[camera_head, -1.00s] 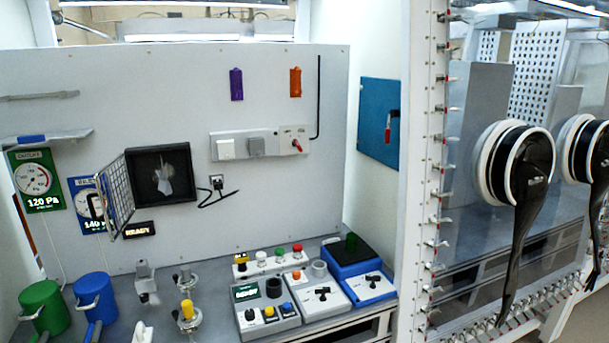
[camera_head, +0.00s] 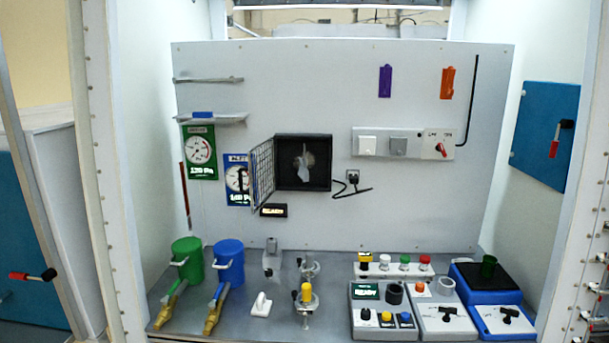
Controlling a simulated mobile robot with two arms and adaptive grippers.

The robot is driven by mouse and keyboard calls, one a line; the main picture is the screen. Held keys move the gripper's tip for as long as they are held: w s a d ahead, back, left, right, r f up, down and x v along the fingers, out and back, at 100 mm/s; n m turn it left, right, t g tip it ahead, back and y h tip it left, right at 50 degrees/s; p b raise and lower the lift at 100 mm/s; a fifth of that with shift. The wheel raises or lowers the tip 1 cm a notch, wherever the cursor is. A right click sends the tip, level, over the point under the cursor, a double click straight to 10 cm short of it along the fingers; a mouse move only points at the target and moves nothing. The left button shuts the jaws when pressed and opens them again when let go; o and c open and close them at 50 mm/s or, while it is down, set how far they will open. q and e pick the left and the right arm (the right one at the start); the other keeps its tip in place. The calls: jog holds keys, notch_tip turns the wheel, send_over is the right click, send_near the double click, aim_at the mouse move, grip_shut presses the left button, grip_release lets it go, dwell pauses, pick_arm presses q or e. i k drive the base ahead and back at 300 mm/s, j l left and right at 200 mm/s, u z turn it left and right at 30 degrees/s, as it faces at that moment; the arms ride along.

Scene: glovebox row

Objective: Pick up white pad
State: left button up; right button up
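A small white piece (camera_head: 261,305) with an upright grip lies on the grey bench, left of the yellow-topped metal fitting (camera_head: 306,297); it may be the white pad, but I cannot tell for sure. A white square block (camera_head: 367,145) sits on the wall strip, beside a grey block (camera_head: 398,146). Neither of my grippers is in view.
A green canister (camera_head: 187,261) and a blue canister (camera_head: 229,262) stand at the bench's left, with brass-ended valves in front. Control boxes (camera_head: 384,318) fill the right side. An open mesh door (camera_head: 262,174) juts from the back wall. White side walls flank the bench.

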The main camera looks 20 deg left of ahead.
aim_at(261, 306)
jog(key=j+z, duration=0.15)
jog(key=j, duration=1.45)
jog(key=j+z, duration=0.15)
jog(key=j, duration=1.5)
